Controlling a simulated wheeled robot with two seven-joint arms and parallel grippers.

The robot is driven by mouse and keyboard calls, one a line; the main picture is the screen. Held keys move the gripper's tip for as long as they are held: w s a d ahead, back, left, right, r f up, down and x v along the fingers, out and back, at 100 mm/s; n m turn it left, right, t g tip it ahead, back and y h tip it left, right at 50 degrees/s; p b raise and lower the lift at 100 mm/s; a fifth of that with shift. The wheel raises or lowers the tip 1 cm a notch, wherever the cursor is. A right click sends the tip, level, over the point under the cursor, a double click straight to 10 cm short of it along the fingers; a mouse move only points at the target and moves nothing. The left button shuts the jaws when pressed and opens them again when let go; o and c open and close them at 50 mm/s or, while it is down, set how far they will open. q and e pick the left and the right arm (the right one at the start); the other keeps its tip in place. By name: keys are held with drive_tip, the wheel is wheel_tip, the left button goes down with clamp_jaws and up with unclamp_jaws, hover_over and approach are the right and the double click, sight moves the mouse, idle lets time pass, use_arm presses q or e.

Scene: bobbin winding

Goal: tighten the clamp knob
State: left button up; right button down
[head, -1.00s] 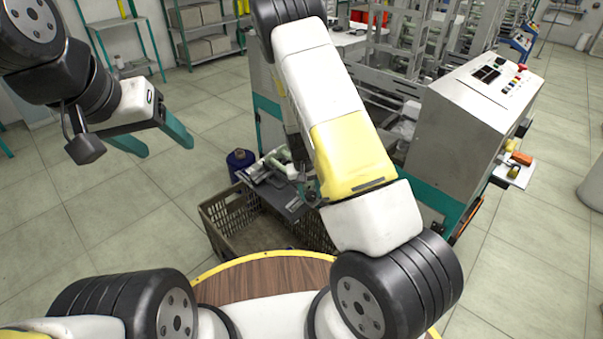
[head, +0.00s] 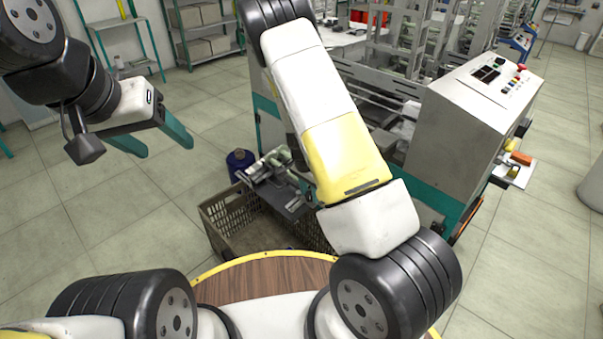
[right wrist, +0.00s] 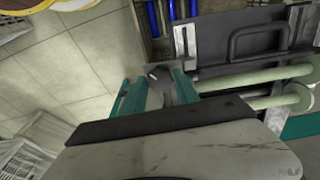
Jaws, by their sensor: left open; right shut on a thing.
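The dark grey clamp knob (right wrist: 160,74) shows in the right wrist view, between the two teal fingers of my right gripper (right wrist: 158,86). The gripper is shut on it. Part of the knob is hidden by the fingers, and I cannot tell its turn angle or how tight it is. In the head view, my right arm covers most of this spot. My left gripper (head: 165,148) is open and empty, held out over the floor at the left, well away from the knob.
In the right wrist view, a dark plate with a handle (right wrist: 262,42) and pale green rollers (right wrist: 255,78) lie close to the right. The head view shows a slatted crate (head: 222,222), a blue spool (head: 239,161) and the machine's control cabinet (head: 465,125).

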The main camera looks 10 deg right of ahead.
sight(307, 198)
drive_tip(key=m, duration=0.6)
drive_tip(key=shift+m, duration=0.4)
idle(0.4)
drive_tip(key=c, duration=0.9)
unclamp_jaws()
drive_tip(key=shift+s+a+r, duration=0.15)
drive_tip(key=shift+r, duration=1.15)
drive_tip(key=shift+s+a+r, duration=0.1)
drive_tip(key=shift+a+r, duration=0.1)
drive_tip(key=shift+r, duration=1.1)
drive_tip(key=shift+s+a+r, duration=0.15)
drive_tip(key=shift+r, duration=1.15)
